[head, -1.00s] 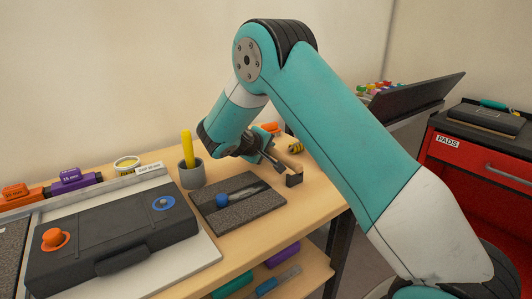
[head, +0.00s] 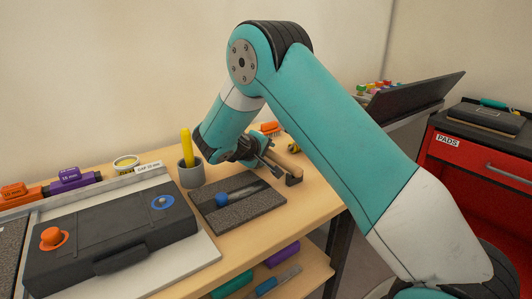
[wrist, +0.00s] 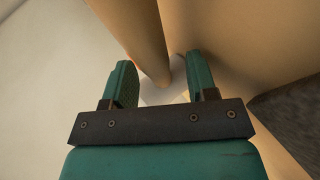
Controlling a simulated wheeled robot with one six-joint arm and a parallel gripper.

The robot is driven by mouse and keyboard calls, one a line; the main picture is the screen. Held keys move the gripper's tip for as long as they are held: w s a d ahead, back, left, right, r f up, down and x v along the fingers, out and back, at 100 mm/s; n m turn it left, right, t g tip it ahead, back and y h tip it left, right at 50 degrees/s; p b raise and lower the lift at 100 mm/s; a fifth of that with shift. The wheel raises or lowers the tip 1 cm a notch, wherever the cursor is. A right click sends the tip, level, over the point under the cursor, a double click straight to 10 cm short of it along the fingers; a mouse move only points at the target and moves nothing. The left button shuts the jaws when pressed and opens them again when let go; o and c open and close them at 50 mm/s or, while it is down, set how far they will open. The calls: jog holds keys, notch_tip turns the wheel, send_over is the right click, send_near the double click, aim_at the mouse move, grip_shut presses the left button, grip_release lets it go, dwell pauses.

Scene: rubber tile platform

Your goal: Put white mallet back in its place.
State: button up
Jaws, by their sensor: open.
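My gripper (head: 262,162) is low over the back of the wooden bench, beyond the grey foam block (head: 240,212). In the wrist view its two green fingers (wrist: 162,85) stand apart. A tan, round, handle-like bar (wrist: 148,40) runs down between and beyond them, with a small pale patch (wrist: 165,97) at its far end. I cannot tell whether the fingers touch it. In the head view a tan piece (head: 283,160) shows beside the gripper, near a dark bracket (head: 293,179). No white mallet head shows clearly.
A grey cup (head: 191,174) with a yellow-handled tool (head: 186,145) stands left of the gripper. A black case (head: 115,235) lies on a pale tray at front left. An orange item (head: 270,128) is behind the gripper. A red cabinet (head: 475,160) stands at right.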

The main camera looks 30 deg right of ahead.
jog(key=w+v, duration=0.1)
jog(key=v, duration=1.5)
jog(key=s+a+r+n+g+y, duration=0.1)
jog(key=s+a+y, duration=0.3)
jog(key=s, duration=0.6)
jog(key=s+a+r+n+g+y, duration=0.1)
jog(key=s+a+y, duration=0.4)
jog(key=s, duration=0.6)
jog(key=s+a+r+n+g+y, duration=0.1)
jog(key=s+a+n+g+y, duration=0.1)
jog(key=s, duration=0.8)
jog(key=a+g+y, duration=0.1)
jog(key=a+y, duration=0.1)
jog(key=y, duration=0.1)
jog(key=shift+s+a+r+g+y, duration=0.3)
jog(key=shift+s+r, duration=0.05)
notch_tip(320, 180, up, 13)
jog(key=p, duration=1.3)
jog(key=shift+p, duration=0.3)
